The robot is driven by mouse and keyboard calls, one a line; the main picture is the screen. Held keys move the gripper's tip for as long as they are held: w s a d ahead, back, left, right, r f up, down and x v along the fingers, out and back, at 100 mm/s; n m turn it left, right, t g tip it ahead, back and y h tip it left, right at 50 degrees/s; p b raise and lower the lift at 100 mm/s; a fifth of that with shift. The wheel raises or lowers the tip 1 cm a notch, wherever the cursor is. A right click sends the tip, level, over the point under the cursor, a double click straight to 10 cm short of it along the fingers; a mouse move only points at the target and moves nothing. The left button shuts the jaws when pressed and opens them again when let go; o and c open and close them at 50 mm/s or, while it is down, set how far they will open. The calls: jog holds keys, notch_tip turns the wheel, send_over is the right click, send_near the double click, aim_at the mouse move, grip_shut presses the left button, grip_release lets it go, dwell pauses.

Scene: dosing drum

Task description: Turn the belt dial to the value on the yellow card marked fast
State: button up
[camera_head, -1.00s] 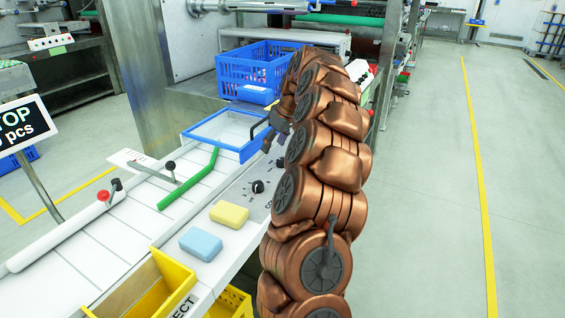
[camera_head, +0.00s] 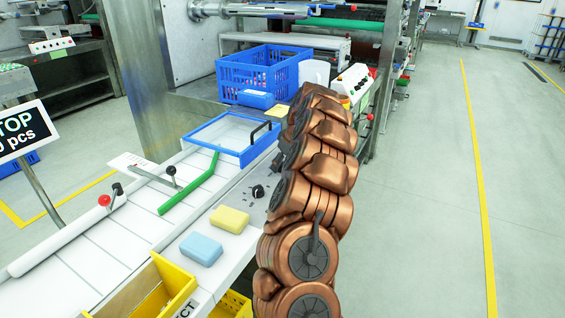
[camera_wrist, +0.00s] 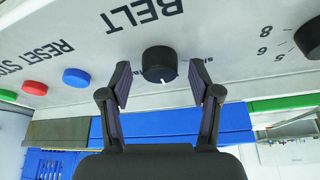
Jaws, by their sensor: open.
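The belt dial (camera_wrist: 158,62) is a round black knob on a pale panel below the upside-down word BELT in the wrist view. Its white mark points toward the bottom of that picture. My gripper (camera_wrist: 163,84) is open, with one finger on each side of the dial; I cannot tell if either touches it. Small lettering beside the dial is partly hidden by the right finger. A small yellow card (camera_head: 277,110) lies by the blue crate in the head view; its writing is too small to read. In the head view my gripper is hidden behind my arm.
Another black dial (camera_wrist: 309,38) with numbers sits to the right in the wrist view. Blue (camera_wrist: 76,77), red (camera_wrist: 35,87) and green (camera_wrist: 8,95) buttons are to the left.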

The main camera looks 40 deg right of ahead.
jog(key=shift+f, duration=0.1)
jog(key=c, duration=1.1)
jog(key=shift+c, duration=0.2)
jog(key=shift+a+f+m+b, duration=0.1)
jog(key=shift+m+b, duration=0.2)
jog(key=shift+b, duration=0.05)
jog(key=shift+m, duration=0.3)
jog(key=m+h+b, duration=0.1)
jog(key=m+b, duration=0.1)
jog(key=m+h+b, duration=0.1)
jog(key=m+b, duration=0.1)
jog(key=m, duration=0.1)
jog(key=shift+f+g, duration=0.2)
jog(key=shift+g, duration=0.1)
jog(key=m+b, duration=0.1)
jog(key=m+h+b, duration=0.1)
jog(key=m+b, duration=0.1)
jog(key=shift+w+a+g+h+b, duration=0.1)
jog(key=shift+g+h+b, duration=0.2)
jog(key=shift+r+m+g+b, duration=0.2)
jog(key=shift+m+g+b, duration=0.2)
jog(key=shift+m+b, duration=0.75)
jog(key=shift+r+m+h, duration=0.1)
jog(key=shift+m+h, duration=0.2)
jog(key=shift+m, duration=0.05)
